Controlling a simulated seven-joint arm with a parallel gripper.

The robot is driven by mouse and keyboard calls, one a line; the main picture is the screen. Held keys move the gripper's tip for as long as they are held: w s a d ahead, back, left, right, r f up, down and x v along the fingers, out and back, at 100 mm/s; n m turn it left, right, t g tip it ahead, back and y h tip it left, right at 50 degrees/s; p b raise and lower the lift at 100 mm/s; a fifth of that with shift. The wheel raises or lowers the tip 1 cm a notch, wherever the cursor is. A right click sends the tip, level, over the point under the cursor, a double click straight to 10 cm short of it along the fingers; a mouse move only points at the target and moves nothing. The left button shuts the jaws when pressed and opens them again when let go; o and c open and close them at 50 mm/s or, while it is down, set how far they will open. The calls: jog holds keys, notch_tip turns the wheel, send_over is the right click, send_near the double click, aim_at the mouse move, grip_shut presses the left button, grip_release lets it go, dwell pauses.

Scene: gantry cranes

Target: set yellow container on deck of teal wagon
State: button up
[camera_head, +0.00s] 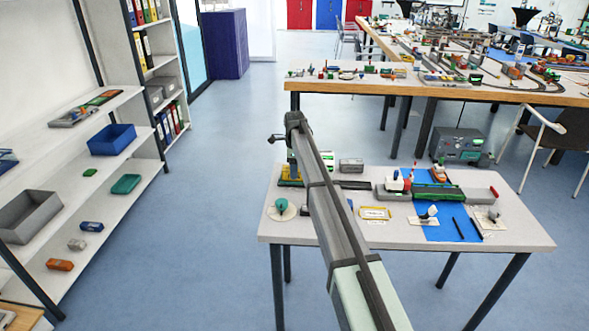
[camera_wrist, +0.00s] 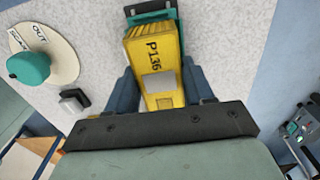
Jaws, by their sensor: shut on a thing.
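The yellow container (camera_wrist: 150,50), marked P136, is between the two fingers of my gripper (camera_wrist: 160,88) in the wrist view. My gripper is shut on it. The teal wagon (camera_wrist: 178,8) shows past the container's far end and along its right side, with a dark part at its top. The container covers most of the wagon's deck. I cannot tell whether the container touches the deck or hangs just above it. In the head view my arm crosses the table and hides part of this area, so container and wagon are not clear there.
A round disc (camera_wrist: 62,52) lettered OUT, with a teal knob (camera_wrist: 29,68), lies left of the container. A small dark and white block (camera_wrist: 74,101) is nearer. The table (camera_head: 330,233) also bears a blue mat (camera_head: 447,230) and a green wagon (camera_head: 437,191) at right.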

jog(key=shift+f, duration=0.1)
jog(key=o, duration=1.1)
jog(key=shift+c, duration=0.2)
jog(key=shift+r, duration=3.5)
